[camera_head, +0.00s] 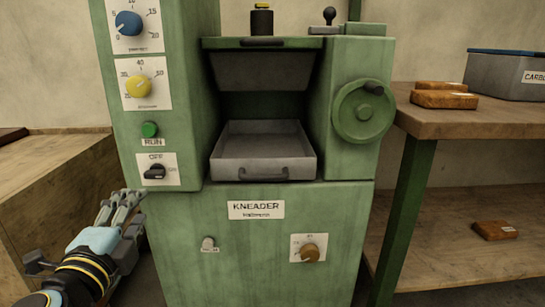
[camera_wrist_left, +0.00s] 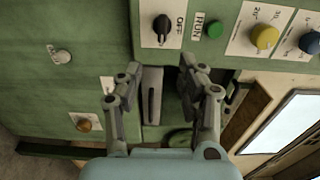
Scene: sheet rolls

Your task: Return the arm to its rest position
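My left gripper (camera_head: 122,197) is at the lower left in the camera_head view, in front of the left side of the green kneader (camera_head: 185,235), below its switch panel. The left wrist view shows its two fingers (camera_wrist_left: 163,78) spread apart with nothing held between them. The fingers point toward the machine front, and whether they touch it is hard to tell. The rotary OFF switch (camera_head: 155,171) and green RUN button (camera_head: 149,129) sit just above the gripper in the camera_head view. My right gripper is not in view.
A grey tray (camera_head: 230,165) with a handle sits in the kneader opening. A handwheel (camera_head: 363,111) is on its right. A wooden workbench (camera_head: 470,122) at right carries brown slabs (camera_head: 443,99) and a grey box (camera_head: 505,78). A wooden crate-like bench (camera_head: 60,165) stands at left.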

